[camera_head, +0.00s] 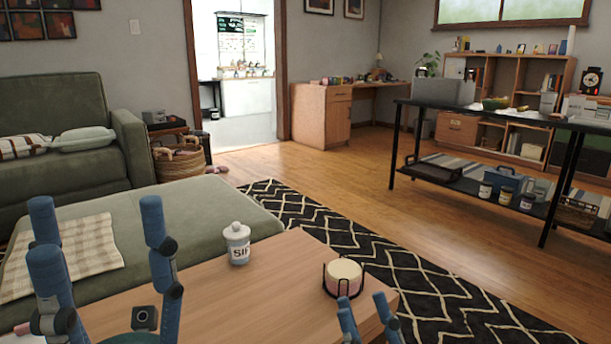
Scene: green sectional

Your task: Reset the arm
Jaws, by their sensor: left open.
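My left gripper (100,232) is at the lower left. Its two blue fingers stand upright and wide apart, with nothing between them. It shows in front of the green ottoman (200,215) and the checked cloth. My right gripper (363,303) shows only its blue fingertips at the bottom edge, right of the middle. The tips are apart with a visible gap, and I see nothing held between them. The rest of that gripper is cut off by the frame.
A wooden table (235,290) is in front, with a white lidded jar (237,243) and a candle in a black wire holder (343,277). A checked cloth (85,245) lies on the ottoman. A patterned rug (400,275) is beyond. A black shelf table (470,112) stands right; wood floor between is clear.

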